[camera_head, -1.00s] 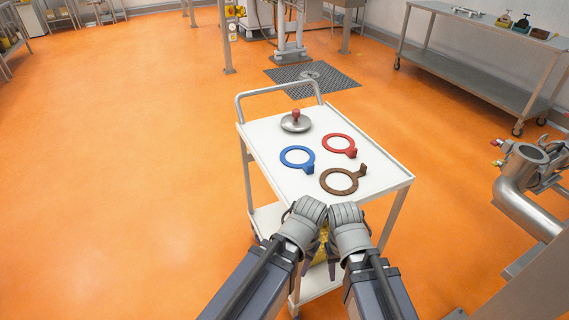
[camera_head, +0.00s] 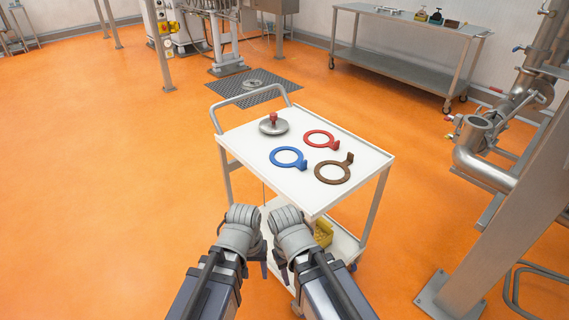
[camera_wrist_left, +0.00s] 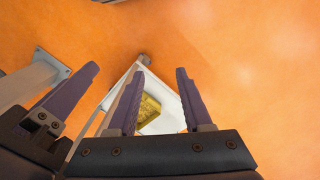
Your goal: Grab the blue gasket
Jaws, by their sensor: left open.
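The blue gasket (camera_head: 301,164), a flat ring with a small raised tab, lies on the white cart top (camera_head: 254,158) in the head view. My left gripper (camera_head: 259,262) is in front of the cart's near edge, below the gasket in the picture and well apart from it. Its two fingers stand apart with nothing between them in the left wrist view (camera_wrist_left: 158,75). My right gripper (camera_head: 281,268) is close beside it, also in front of the cart; its opening is hidden. The blue gasket is not in the left wrist view.
A red gasket (camera_head: 334,145) and a brown gasket (camera_head: 347,160) lie right of the blue one. A metal lid with a red knob (camera_head: 273,127) sits behind. A yellow container (camera_head: 323,233) is on the lower shelf. Steel pipes (camera_head: 483,160) stand at right; floor at left is clear.

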